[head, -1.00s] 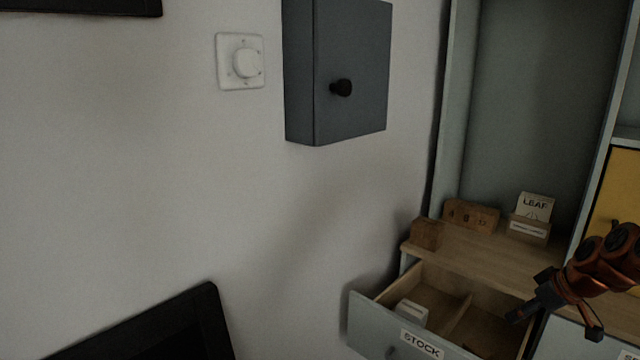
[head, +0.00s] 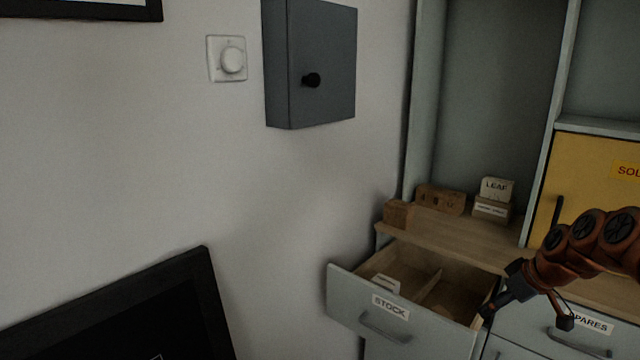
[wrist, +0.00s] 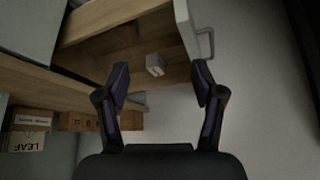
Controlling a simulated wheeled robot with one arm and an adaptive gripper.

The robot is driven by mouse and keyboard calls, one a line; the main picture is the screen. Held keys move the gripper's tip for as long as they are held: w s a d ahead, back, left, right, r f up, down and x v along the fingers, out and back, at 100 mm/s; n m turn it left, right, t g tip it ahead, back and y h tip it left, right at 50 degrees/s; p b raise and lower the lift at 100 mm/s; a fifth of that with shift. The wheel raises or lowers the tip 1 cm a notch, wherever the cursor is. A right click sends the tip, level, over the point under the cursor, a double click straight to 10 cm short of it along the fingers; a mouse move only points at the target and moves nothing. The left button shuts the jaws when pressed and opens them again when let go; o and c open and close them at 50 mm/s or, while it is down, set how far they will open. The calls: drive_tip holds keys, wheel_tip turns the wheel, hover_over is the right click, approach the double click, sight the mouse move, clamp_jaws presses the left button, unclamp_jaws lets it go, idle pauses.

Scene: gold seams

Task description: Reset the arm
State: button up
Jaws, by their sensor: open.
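My gripper (head: 530,308) is at the right of the head view, at the end of my orange and black arm, in front of the cabinet and by the right end of the open drawer labelled STOCK (head: 372,303). In the wrist view my gripper (wrist: 160,78) has its two dark fingers spread apart with nothing between them. A small pale box (wrist: 155,65) lies in the drawer beyond the fingertips and apart from them. It also shows in the head view (head: 385,283).
Wooden blocks (head: 440,199) and a LEAF card in a holder (head: 493,200) stand on the wooden counter (head: 450,232). A yellow door (head: 590,190) and the SPARES drawer (head: 560,335) are right. A grey wall box (head: 312,65) and white dial (head: 230,60) hang left.

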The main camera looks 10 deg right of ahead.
drive_tip(key=s+a+f+n+g+b, duration=0.1)
drive_tip(key=s+a+g+b, duration=0.1)
drive_tip(key=a, duration=1)
drive_tip(key=s+a+f+g+b, duration=0.1)
drive_tip(key=s+a+b, duration=0.1)
drive_tip(key=a, duration=1)
drive_tip(key=s+a+f+m+g+h+b, duration=0.1)
drive_tip(key=s+a+f+g+b, duration=0.2)
drive_tip(key=s, duration=0.5)
drive_tip(key=s+a+f+m+g+b, duration=0.1)
drive_tip(key=s+a+f+m, duration=0.15)
drive_tip(key=s+f, duration=0.35)
drive_tip(key=s+a+f+g+h+b, duration=0.1)
drive_tip(key=s+a+f+g, duration=0.2)
drive_tip(key=s, duration=0.6)
wheel_tip(320, 180, up, 18)
drive_tip(key=w+a+t+p, duration=0.1)
drive_tip(key=t+p, duration=0.1)
drive_tip(key=p, duration=1.4)
drive_tip(key=shift+w+a+t, duration=0.15)
drive_tip(key=shift+t, duration=0.15)
drive_tip(key=shift+m, duration=0.25)
